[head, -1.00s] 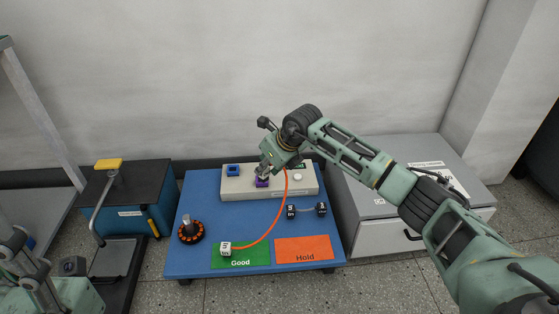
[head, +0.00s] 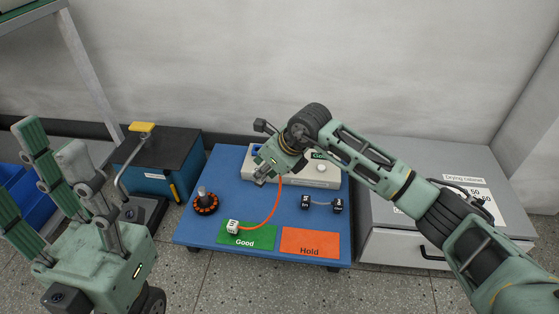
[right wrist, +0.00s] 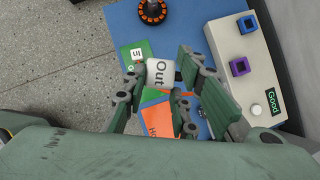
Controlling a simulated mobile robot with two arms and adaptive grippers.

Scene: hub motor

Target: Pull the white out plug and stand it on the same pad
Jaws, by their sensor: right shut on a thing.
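My right gripper (head: 264,174) is shut on the white out plug (right wrist: 160,72), marked "Out". It holds the plug above the blue table (head: 222,170). The gripper hides most of the plug in the head view. An orange cable (head: 271,208) runs from the gripper to the white in plug (head: 233,227), which stands on the green Good pad (head: 258,235). In the right wrist view the purple socket (right wrist: 240,66) is empty. My left gripper (head: 48,150) is open, with fingers spread and nothing between them, left of the table.
The tester box (head: 320,173) stands at the table's back, with a blue socket (right wrist: 247,24). An orange Hold pad (head: 310,243) lies right of the green one. Two linked black plugs (head: 307,201) and a ringed rotor (head: 205,204) are on the table. A drying cabinet (head: 400,240) is at right.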

